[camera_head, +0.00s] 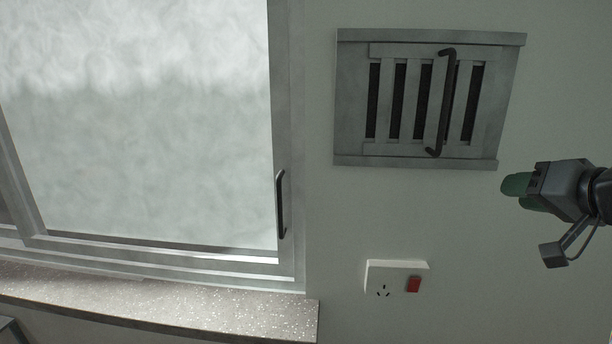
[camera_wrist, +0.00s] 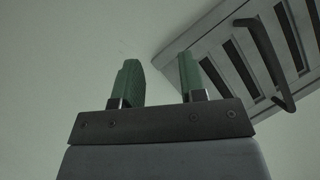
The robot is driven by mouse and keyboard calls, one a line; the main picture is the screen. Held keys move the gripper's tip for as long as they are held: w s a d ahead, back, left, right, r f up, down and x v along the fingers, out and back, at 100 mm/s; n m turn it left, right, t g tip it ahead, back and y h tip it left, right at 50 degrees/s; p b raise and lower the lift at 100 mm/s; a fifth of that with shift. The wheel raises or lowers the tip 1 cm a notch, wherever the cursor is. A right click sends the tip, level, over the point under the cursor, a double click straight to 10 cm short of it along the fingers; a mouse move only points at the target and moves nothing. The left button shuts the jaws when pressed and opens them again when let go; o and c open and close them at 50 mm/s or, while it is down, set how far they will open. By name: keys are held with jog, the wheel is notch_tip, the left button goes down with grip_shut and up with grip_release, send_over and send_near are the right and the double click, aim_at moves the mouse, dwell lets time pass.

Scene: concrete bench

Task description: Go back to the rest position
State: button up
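My gripper (camera_head: 518,192) is at the right side of the head view, in front of the pale wall and to the lower right of the vent. In the wrist view its two green fingers (camera_wrist: 158,82) stand apart with a clear gap between them. The gripper is open and empty and touches nothing that I can see. My arm runs out of the head view at the right edge.
A grey slatted vent (camera_head: 350,103) with a black handle (camera_head: 447,100) is on the wall; it also shows in the wrist view (camera_wrist: 222,38). Below it is a white socket with a red switch (camera_head: 413,285). A window (camera_head: 140,120) with a black handle (camera_head: 281,205) and a speckled sill (camera_head: 200,305) are at left.

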jog(key=s+a+f+m+g+h, duration=0.1)
jog(key=a+f+g, duration=0.25)
jog(key=f, duration=0.65)
jog(key=s+a+f+m+g+h, duration=0.1)
jog(key=a+f+g, duration=0.25)
jog(key=f, duration=0.65)
jog(key=s+a+f+n+g, duration=0.1)
jog(key=s+a+f+n, duration=0.1)
jog(key=a+f, duration=0.3)
jog(key=s+a+f+n+g, duration=0.1)
jog(key=s+a+f+n, duration=0.2)
jog(key=a, duration=0.5)
jog(key=shift+s+f+n, duration=0.2)
jog(key=shift+f+n, duration=0.6)
jog(key=shift+f, duration=0.1)
